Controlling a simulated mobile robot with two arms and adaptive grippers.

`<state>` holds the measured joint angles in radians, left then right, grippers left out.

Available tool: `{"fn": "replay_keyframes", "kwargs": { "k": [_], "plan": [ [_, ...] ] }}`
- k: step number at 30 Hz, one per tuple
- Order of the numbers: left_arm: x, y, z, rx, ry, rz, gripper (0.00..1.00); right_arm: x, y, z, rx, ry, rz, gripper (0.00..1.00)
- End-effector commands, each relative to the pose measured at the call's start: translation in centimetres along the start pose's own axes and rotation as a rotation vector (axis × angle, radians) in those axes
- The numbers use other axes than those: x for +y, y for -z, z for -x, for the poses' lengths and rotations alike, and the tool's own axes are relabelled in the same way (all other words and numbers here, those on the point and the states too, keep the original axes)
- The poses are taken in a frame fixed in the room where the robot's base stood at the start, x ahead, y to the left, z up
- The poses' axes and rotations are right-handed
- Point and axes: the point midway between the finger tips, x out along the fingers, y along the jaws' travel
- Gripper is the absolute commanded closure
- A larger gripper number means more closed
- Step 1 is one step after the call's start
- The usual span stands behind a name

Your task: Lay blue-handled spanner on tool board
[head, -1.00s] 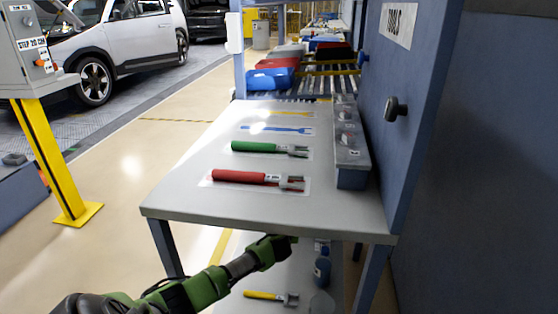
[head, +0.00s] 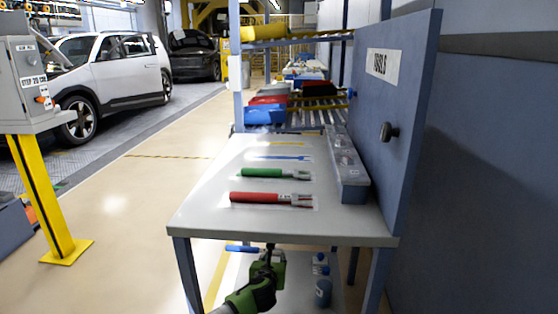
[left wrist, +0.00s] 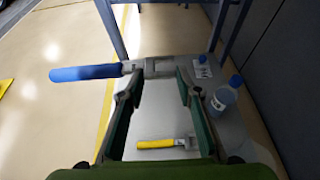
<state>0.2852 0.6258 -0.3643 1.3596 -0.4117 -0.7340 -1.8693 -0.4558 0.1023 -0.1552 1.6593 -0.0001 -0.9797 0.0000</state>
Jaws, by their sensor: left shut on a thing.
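My left gripper (head: 270,254) is shut on the blue-handled spanner (head: 242,248), just below the front edge of the tabletop. In the left wrist view the blue handle (left wrist: 86,72) sticks out to the left and the grey jaw end lies across the fingertips (left wrist: 152,72). The tool board (head: 210,212) is the grey tabletop. On it lie a red-handled spanner (head: 262,197) and, behind that, a green-handled one (head: 262,173). Farther back are a flat blue spanner outline (head: 284,158) and a yellow one (head: 284,145). My right gripper is out of view.
A yellow-handled spanner (left wrist: 166,143) lies on the lower shelf (left wrist: 222,150), near bottles with blue caps (left wrist: 222,98). A long grey box (head: 350,180) runs along the board's right side, beside the blue tool panel (head: 405,130).

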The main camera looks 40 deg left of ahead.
Motion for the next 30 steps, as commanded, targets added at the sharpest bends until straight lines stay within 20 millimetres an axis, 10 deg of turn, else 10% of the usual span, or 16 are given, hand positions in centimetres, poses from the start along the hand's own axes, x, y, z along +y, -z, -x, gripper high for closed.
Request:
{"fn": "replay_keyframes", "kwargs": {
  "k": [14,30],
  "plan": [
    [-6.1,-0.4,10.3,-0.002,0.121,-0.05,0.93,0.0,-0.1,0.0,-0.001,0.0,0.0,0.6],
    [-19.9,-1.2,33.4,-0.002,0.387,-0.149,0.93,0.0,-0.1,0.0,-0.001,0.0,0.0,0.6]
  ]
}}
